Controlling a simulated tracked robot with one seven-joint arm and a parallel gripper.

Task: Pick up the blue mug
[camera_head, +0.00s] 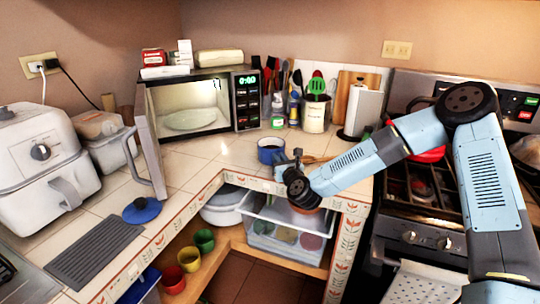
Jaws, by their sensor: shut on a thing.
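The blue mug (268,154) is at the corner of the tiled counter, in front of the utensils, and looks upright. My gripper (284,159) reaches in from the right and is shut on the mug at its right side. The fingertips are small and partly hidden by my wrist, so the exact grip is not clear. Whether the mug's base touches the counter cannot be told.
An open microwave (190,106) with a plate inside stands behind left. A utensil crock (316,114) and cutting board (350,97) stand behind. A stove (425,185) is at right. A blue lid (142,211) lies on the left counter. Open shelves below hold a clear bin (285,236).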

